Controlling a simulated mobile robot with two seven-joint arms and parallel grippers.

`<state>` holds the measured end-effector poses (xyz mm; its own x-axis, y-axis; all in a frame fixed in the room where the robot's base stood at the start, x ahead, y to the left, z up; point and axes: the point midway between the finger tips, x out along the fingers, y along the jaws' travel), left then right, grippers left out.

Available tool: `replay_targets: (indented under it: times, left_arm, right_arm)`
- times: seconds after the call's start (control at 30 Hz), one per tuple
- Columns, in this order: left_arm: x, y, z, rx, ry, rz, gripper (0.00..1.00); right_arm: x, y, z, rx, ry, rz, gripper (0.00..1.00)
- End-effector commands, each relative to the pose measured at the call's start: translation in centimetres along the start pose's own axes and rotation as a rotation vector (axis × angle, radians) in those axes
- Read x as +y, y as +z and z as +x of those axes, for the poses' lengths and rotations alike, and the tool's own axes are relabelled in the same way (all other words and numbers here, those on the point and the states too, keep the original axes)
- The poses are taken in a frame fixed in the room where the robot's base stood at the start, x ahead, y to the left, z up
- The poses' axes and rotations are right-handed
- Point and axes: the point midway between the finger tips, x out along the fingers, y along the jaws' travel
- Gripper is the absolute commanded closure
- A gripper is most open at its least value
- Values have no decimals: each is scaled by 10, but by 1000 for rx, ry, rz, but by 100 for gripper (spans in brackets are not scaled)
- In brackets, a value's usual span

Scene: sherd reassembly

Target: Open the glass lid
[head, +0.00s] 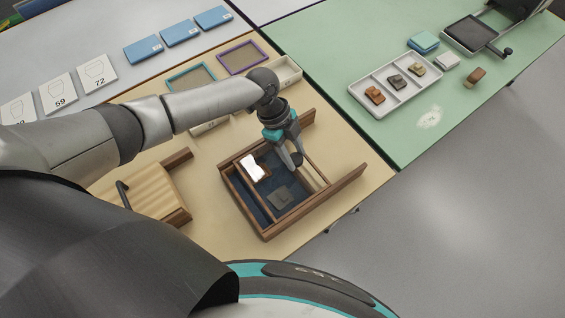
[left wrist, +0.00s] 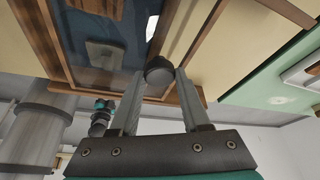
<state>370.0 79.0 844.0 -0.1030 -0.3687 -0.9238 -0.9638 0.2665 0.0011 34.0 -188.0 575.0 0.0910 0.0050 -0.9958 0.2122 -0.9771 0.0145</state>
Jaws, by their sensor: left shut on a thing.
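The glass lid (head: 262,191) is a wood-framed pane over the blue-lined part of a wooden tray (head: 252,224). It appears to lie flat, and a bright white glare covers its far corner. A flat grey sherd (head: 281,198) shows through the glass, and also in the left wrist view (left wrist: 104,55). My left gripper (head: 293,160) points down at the lid's right side. In the left wrist view its fingers (left wrist: 160,78) are shut on a dark round knob (left wrist: 158,66) by the wooden rail. My right gripper is not recognisable in either view.
A wooden box with a dark handle (head: 123,195) stands left of the tray. Framed mats (head: 240,57) and a pale bin (head: 286,72) lie behind. A white divided tray (head: 386,101) with small sherds is on the green table. Grey floor is open at the right.

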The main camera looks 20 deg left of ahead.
Motion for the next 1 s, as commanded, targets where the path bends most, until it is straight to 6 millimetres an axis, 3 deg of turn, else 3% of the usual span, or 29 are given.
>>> replay_targets:
  times: [0.03, 0.43, 0.6, 0.97, 1.0]
  left_arm:
    - [-11, -2, 6, 0, -6, 3, 100]
    - [-64, -22, 14, -2, -4, 2, 100]
    - [-73, -26, 13, -2, -2, 0, 100]
    - [-74, -28, 11, -3, 0, 0, 100]
    - [-74, -28, 11, -3, 0, 0, 49]
  right_arm:
    - [0, 1, 12, 0, 0, 0, 45]
    - [0, 5, 54, 0, 1, 0, 45]
    - [0, 6, 61, 0, 1, 0, 45]
    - [0, 6, 60, 0, 1, -1, 45]
    - [0, 6, 60, 0, 1, -1, 45]
